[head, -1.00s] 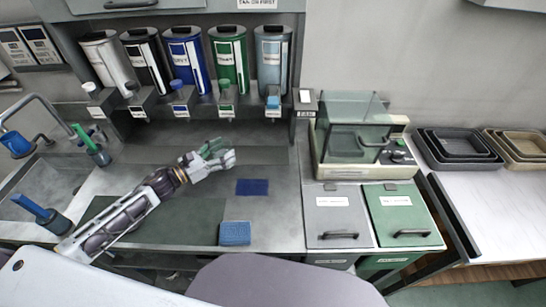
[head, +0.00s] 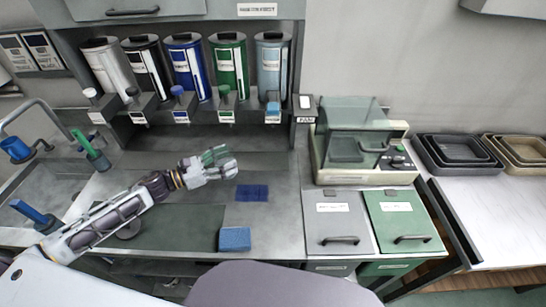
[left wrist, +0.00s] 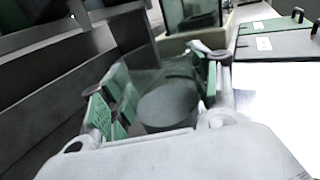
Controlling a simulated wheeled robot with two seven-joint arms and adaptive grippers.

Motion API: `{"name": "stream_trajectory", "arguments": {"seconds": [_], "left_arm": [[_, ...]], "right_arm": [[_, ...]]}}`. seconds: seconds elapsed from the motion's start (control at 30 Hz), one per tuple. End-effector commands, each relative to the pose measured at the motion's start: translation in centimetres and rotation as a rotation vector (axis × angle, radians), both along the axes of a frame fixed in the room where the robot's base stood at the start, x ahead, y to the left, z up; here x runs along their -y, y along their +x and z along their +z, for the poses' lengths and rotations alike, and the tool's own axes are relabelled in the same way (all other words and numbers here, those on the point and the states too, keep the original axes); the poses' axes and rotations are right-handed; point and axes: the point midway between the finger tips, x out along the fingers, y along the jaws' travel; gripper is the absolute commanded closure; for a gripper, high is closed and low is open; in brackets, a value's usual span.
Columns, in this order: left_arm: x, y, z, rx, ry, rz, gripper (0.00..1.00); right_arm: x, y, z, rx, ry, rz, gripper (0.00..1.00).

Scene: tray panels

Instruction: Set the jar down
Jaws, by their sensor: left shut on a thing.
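My left gripper (head: 218,160) reaches in from the left over the grey worktop, with green finger pads. In the left wrist view its two fingers (left wrist: 162,88) stand apart on either side of a dark grey-green round jar (left wrist: 168,105), and they are shut on it. The jar's flat round end faces the camera and its clear-looking body is hard to make out. In the head view the jar is mostly hidden by the fingers. I cannot tell whether its underside touches the worktop. My right gripper is not in view.
A dark blue square (head: 252,193) and a blue sponge (head: 235,239) lie to the right. Several dispensers (head: 183,68) line the back. A glass-lidded box (head: 355,175) stands right, behind a grey bin lid (head: 338,222) and green bin lid (head: 403,220). Bare worktop surrounds the blue square.

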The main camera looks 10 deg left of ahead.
Motion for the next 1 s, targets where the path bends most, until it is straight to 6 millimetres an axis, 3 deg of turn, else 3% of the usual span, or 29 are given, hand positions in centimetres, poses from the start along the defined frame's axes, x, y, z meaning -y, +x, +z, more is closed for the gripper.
{"name": "stream_trajectory", "arguments": {"seconds": [0.5, 1.0], "left_arm": [[2.3, 2.1, 0.2, 0.003, -0.002, -0.001, 0.76], [4.8, 4.3, 0.2, 0.003, -0.002, 0.001, 0.76]], "right_arm": [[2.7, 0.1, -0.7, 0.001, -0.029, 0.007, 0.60], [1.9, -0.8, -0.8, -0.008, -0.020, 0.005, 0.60]]}}
